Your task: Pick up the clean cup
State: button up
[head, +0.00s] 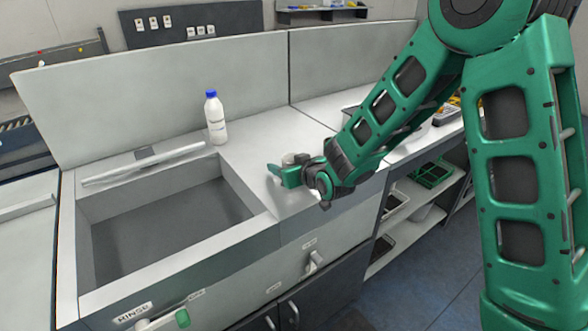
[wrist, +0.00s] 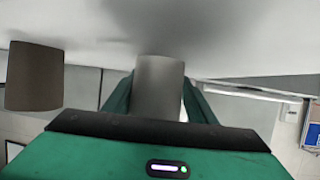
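A grey cup (wrist: 158,85) stands between the two green fingers of my gripper (wrist: 158,95) in the wrist view. The fingers lie close along both sides of it; whether they press on it I cannot tell. A second, brownish cup (wrist: 35,78) is apart from the gripper at the left of the wrist view. In the head view my gripper (head: 288,174) is low over the counter right of the sink, with a small grey cup top (head: 297,158) showing at its fingers. The pictures do not show clearly which cup is clean.
An empty sink (head: 165,232) lies to the left. A white bottle with a blue cap (head: 215,120) stands on the counter (head: 262,140) behind its right corner. A tall back panel (head: 150,100) rises behind.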

jog(key=shift+d, duration=0.3)
jog(key=c, duration=0.6)
